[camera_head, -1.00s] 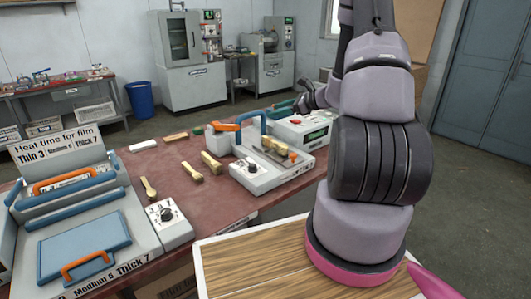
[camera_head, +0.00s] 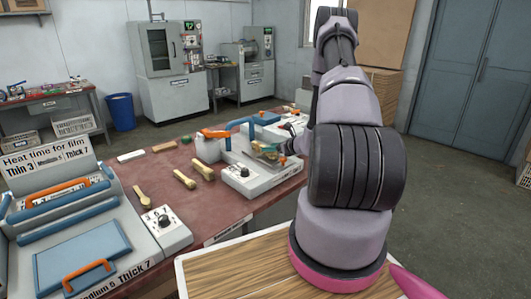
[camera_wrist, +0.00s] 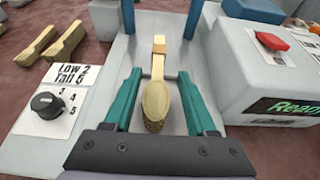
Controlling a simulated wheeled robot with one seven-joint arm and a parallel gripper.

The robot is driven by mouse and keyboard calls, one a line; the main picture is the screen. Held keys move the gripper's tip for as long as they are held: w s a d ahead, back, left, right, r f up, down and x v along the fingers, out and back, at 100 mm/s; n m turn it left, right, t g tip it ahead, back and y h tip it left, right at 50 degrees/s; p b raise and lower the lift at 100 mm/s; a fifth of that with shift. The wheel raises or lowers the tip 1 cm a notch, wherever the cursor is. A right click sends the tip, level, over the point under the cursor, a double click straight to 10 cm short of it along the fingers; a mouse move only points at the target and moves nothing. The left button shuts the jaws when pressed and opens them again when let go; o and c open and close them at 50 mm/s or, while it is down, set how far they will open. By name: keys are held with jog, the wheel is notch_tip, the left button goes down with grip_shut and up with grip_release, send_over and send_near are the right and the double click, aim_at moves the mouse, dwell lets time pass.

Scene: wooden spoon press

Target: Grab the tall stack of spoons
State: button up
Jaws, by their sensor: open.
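A stack of wooden spoons (camera_wrist: 157,100) lies on the press machine's grey bed, bowl end towards me, with a tan band around the handle. My gripper (camera_wrist: 159,74) is open, with one teal finger on each side of the stack and gaps showing on both sides. In the head view my gripper (camera_head: 268,151) is at the press (camera_head: 247,180), partly hidden by my arm. Two more spoon stacks (camera_head: 184,179) (camera_head: 203,170) and a flatter spoon piece (camera_head: 142,197) lie left of the press. I cannot tell their exact heights.
The film sealer (camera_head: 80,250) fills the front left.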

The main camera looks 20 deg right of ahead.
jog(key=x, duration=0.4)
jog(key=shift+a, duration=0.15)
grip_shut()
jog(key=shift+s, duration=0.1)
